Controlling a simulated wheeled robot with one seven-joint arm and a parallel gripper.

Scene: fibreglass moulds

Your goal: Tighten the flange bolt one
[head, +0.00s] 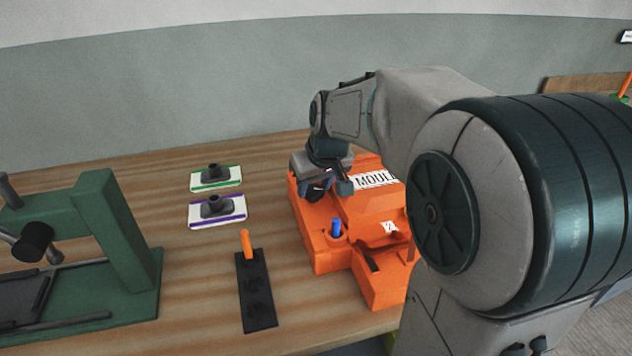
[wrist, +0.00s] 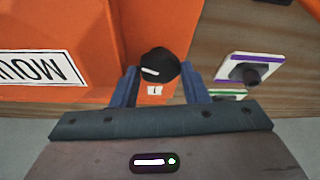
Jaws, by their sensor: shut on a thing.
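The orange mould (head: 365,215) with a white "MOULD" label sits on the wooden table. In the wrist view, flange bolt one (wrist: 158,66) is a round black head with a white mark on top, beside a small tag marked 1 (wrist: 155,90). My gripper (wrist: 160,72) has a finger on each side of this head and is shut on it. In the head view my gripper (head: 325,188) is down at the mould's left side, and my wrist and fingers hide most of the bolt. How deep the bolt sits cannot be told.
A blue peg (head: 336,228) stands on the mould's near part. Left of it are a black strip (head: 257,300) with an orange peg, a purple-edged plate (head: 232,220), a green-edged plate (head: 230,186) and a green frame (head: 125,230). Table between them is bare.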

